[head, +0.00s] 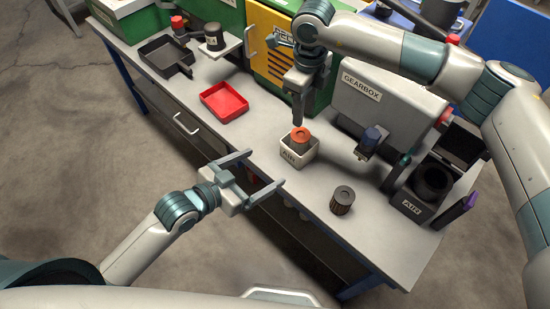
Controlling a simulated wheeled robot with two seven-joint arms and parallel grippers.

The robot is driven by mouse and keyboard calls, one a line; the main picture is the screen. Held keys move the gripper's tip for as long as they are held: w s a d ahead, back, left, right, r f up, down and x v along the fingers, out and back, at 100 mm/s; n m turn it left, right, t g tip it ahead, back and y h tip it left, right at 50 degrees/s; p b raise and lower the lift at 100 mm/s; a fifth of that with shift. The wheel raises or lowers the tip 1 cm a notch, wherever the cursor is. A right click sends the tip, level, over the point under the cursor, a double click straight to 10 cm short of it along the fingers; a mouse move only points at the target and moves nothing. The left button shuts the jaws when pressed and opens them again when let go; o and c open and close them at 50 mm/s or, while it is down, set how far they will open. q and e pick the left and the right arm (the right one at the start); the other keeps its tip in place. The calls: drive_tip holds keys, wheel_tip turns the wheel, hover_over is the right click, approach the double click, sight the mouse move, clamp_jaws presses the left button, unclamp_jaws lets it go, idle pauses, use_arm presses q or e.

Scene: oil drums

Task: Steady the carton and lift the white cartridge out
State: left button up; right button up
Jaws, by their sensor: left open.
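A small white carton (291,158) labelled AIR stands upright on the grey bench. A cartridge (300,135) with an orange top stands in it; its lower part is hidden by the carton walls, and I see no white on it. My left gripper (265,168) is open and empty, just left of the carton and apart from it, its fingers pointing towards it. My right gripper (298,112) points down directly above the orange top, close to it. Its fingers overlap from this angle, so I cannot tell their opening or whether they touch the cartridge.
A dark ribbed filter (342,200) stands on the bench right of the carton. A black AIR housing (412,204) and the grey GEARBOX (392,104) stand further right. A red tray (224,102) and a black pan (165,58) lie left. Bench between red tray and carton is clear.

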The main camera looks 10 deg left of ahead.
sight(299, 149)
use_arm(q)
drive_tip(key=x, duration=1.7)
drive_tip(key=shift+f, duration=0.15)
